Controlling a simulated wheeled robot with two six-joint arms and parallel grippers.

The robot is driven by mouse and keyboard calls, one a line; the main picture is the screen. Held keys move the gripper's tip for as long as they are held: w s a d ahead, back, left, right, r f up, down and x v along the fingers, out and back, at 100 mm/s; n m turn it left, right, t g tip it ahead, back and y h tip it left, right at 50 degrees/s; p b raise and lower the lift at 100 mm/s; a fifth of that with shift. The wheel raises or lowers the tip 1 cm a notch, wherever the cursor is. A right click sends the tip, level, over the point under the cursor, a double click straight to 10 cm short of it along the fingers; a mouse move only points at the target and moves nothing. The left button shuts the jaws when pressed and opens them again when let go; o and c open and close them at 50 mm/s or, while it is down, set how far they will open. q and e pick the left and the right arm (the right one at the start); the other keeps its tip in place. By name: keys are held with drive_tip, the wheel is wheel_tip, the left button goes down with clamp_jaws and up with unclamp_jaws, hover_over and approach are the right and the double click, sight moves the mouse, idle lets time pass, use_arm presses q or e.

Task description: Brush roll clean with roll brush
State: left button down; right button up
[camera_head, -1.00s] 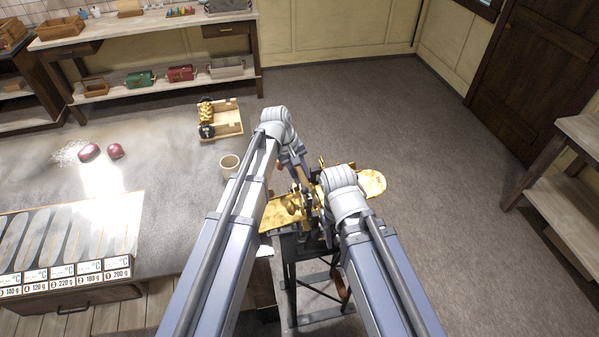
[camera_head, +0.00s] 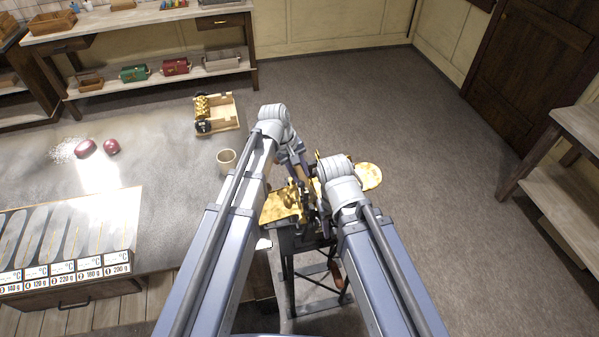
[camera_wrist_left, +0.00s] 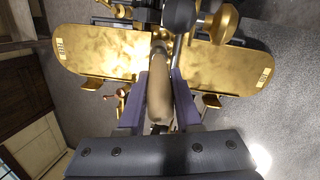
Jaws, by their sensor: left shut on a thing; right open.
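The brass drop roller machine stands on a dark stand, with one brass tray (camera_head: 283,206) at left and another (camera_head: 371,177) at right. Both trays show in the left wrist view (camera_wrist_left: 100,52). The rolls between them are mostly hidden by my wrists. My left gripper (camera_head: 301,177) is over the machine, shut on the brush's tan handle (camera_wrist_left: 159,92). The brush's bristle end is not clearly visible, so I cannot tell whether it touches a roll. My right gripper (camera_head: 322,200) is low beside the machine's middle, mostly hidden behind its own wrist; it is open.
A grey worktable (camera_head: 150,185) lies left, with a cup (camera_head: 227,158), a wooden box with brass rolls (camera_head: 216,112) and red lumps (camera_head: 86,147). Shelves stand at the back and a bench (camera_head: 560,190) at right. The floor behind the machine is clear.

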use_arm(q)
drive_tip(key=shift+r+p, duration=2.1)
drive_tip(key=shift+r, duration=0.35)
use_arm(e)
drive_tip(key=shift+r, duration=2.45)
use_arm(q)
wheel_tip(320, 180, up, 3)
drive_tip(key=p, duration=0.3)
drive_tip(key=shift+r, duration=0.1)
use_arm(e)
wheel_tip(320, 180, up, 3)
use_arm(q)
drive_tip(key=shift+g, duration=0.4)
drive_tip(key=b+x, duration=0.3)
drive_tip(key=a+b+x, duration=0.1)
drive_tip(key=b+x, duration=0.3)
drive_tip(key=shift+w+a+f, duration=0.1)
drive_tip(key=shift+a+f, duration=0.05)
drive_tip(key=shift+f, duration=0.3)
use_arm(e)
wheel_tip(320, 180, down, 8)
drive_tip(key=shift+r, duration=0.25)
use_arm(q)
drive_tip(key=shift+f+b, duration=0.85)
drive_tip(key=shift+b, duration=0.2)
use_arm(e)
drive_tip(key=shift+f, duration=0.8)
